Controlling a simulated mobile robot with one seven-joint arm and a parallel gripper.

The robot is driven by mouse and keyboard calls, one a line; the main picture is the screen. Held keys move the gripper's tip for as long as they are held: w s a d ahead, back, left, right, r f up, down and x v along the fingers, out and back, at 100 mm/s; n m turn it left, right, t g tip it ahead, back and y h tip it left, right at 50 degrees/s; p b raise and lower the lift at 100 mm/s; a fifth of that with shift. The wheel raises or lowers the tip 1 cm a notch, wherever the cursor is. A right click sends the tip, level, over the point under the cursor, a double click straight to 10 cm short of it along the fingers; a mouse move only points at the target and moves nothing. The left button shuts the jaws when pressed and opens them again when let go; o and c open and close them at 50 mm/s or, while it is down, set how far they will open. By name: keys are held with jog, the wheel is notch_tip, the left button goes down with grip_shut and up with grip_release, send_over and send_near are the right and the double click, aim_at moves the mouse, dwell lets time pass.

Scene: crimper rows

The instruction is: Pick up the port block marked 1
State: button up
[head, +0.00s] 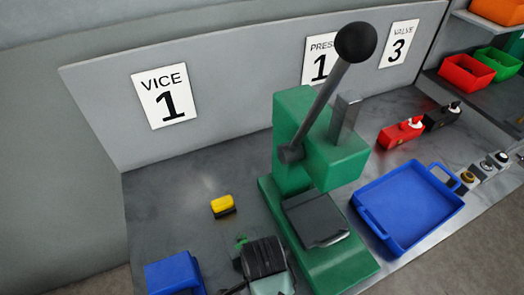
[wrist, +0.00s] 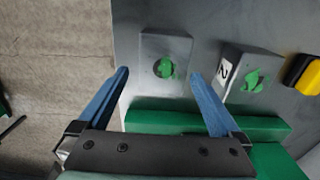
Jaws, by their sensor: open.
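In the wrist view, my gripper (wrist: 159,73) is open, with its two blue fingers spread apart. A grey block (wrist: 179,48) with a green shape on top lies between the fingertips, nearer the right one; no number shows on it. I cannot tell whether the fingers touch it or how far above it they are. To its right is a second grey block (wrist: 231,56) with a green shape on top and a white label reading 2. No block marked 1 can be read in either view.
A green lever press (head: 320,155) stands mid-bench, with a blue tray (head: 440,175) to its right. A yellow and black item (head: 222,204) lies left of the press. A blue box (head: 172,276) is at the lower left. A green bar (wrist: 205,120) lies below the blocks.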

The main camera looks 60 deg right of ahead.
jog(key=shift+w+f+p, duration=0.15)
jog(key=shift+f+p, duration=0.15)
jog(key=shift+f, duration=1.4)
jog(key=shift+w+f+p, duration=0.1)
jog(key=shift+f+p, duration=0.2)
jog(key=shift+f, duration=1.35)
grip_shut()
jog(key=shift+r, duration=0.1)
